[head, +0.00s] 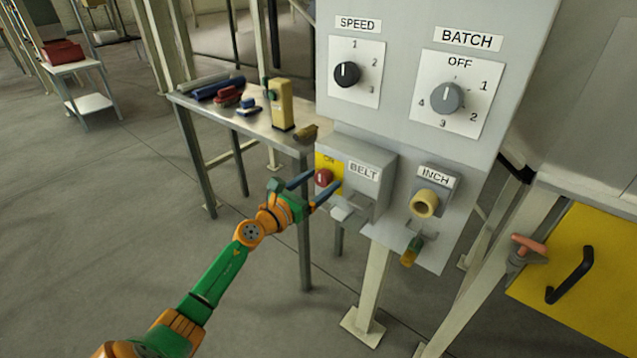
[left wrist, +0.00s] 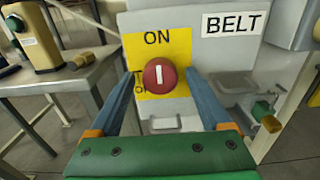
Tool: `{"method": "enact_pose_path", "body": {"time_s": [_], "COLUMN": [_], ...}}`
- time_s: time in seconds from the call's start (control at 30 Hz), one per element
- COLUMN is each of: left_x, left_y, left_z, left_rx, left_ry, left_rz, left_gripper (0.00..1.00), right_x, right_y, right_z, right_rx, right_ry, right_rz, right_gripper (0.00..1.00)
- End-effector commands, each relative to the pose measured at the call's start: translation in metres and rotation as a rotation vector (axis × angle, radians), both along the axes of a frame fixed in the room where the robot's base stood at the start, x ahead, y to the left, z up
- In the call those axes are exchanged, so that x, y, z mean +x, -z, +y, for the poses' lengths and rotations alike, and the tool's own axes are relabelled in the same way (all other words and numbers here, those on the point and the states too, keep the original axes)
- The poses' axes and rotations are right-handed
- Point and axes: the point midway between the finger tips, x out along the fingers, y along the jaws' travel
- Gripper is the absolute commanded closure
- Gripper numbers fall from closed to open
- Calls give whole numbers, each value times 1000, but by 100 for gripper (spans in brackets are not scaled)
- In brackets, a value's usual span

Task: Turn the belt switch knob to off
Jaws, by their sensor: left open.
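The belt switch knob (head: 323,178) is red and round, set on a yellow plate on the front of the grey BELT box (head: 364,188). In the left wrist view the knob (left wrist: 160,75) has a white mark standing upright, pointing at the word ON on the yellow plate (left wrist: 172,42). Lower lettering on the plate is partly hidden. My left gripper (head: 310,190) is open in front of the knob. In the left wrist view its two blue fingers (left wrist: 166,97) lie to either side of the knob, seemingly without touching it. My right gripper is not in view.
The grey panel above carries a SPEED knob (head: 347,74) and a BATCH knob (head: 447,97). A yellow INCH button (head: 424,203) is right of the box. A metal table (head: 230,108) with several tools stands left. A yellow door (head: 590,270) is at lower right.

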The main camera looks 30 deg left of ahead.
Motion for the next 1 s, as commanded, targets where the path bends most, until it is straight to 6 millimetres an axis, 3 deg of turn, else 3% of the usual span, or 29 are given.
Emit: {"method": "enact_pose_path", "body": {"time_s": [0.03, 0.07, 0.33, 0.67, 1.0], "left_x": [0, 0, 0, 0, 0], "left_y": [0, 0, 0, 0, -1], "left_z": [0, 0, 0, 0, 0], "left_rx": [-1, -1, -1, -51, -305], "left_ry": [0, 0, 0, 0, -1], "left_rz": [0, 0, 0, 5, 25], "left_gripper": [19, 27, 100, 100, 100], "right_x": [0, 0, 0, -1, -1], "right_y": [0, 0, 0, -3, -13], "right_z": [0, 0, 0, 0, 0], "right_rx": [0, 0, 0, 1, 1], "right_ry": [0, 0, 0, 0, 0], "right_rz": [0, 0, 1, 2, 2], "right_gripper": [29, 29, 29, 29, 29]}}
